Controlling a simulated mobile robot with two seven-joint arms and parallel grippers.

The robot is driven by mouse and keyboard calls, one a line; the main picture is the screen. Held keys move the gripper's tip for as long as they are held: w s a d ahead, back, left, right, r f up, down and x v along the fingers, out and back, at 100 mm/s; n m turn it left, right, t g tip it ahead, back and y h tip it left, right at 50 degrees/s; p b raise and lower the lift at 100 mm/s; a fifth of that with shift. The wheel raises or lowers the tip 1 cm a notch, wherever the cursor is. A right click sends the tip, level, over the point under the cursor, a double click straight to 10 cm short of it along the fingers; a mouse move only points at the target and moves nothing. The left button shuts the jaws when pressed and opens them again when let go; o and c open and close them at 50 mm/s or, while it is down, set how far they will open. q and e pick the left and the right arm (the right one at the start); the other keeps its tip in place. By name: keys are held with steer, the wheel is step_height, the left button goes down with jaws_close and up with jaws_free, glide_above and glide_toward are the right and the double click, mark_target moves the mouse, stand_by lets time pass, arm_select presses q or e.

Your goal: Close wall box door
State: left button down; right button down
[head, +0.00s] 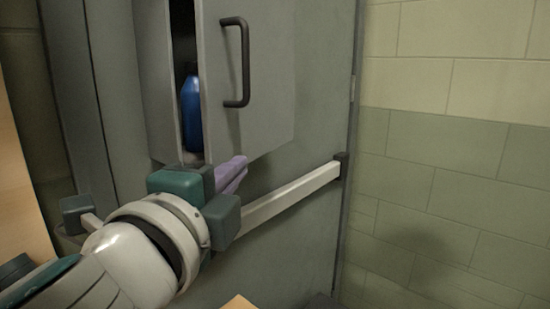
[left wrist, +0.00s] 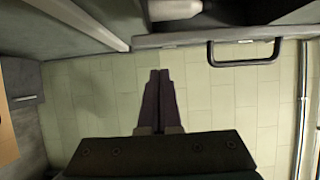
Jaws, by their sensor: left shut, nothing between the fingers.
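The grey wall box (head: 155,80) is at the upper middle of the head view. Its door (head: 272,85) stands partly open, with a dark gap along its left edge. A black bar handle (head: 236,62) is on the door's face; it also shows in the left wrist view (left wrist: 245,63). A blue bottle (head: 191,112) shows inside through the gap. My left gripper (head: 238,167) is shut and empty, with purple fingers near the door's lower left edge. The closed fingers also show in the left wrist view (left wrist: 160,80). I cannot tell whether they touch the door. My right gripper is out of view.
A pale push bar (head: 290,200) crosses the large grey door (head: 315,130) behind, below the box. A block wall (head: 450,150) is at the right. A tan panel (head: 20,180) stands at the left edge.

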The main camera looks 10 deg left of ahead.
arm_select(q)
steer(key=shift+w+a, duration=0.2)
steer(key=shift+a, duration=0.35)
steer(key=shift+w+a, duration=0.2)
steer(key=shift+a, duration=0.35)
steer(key=w+a, duration=0.2)
steer(key=a, duration=0.4)
steer(key=shift+w+a+p, duration=0.2)
steer(key=shift+w+p, duration=0.1)
steer(key=shift+p, duration=0.05)
steer(key=shift+f, duration=0.1)
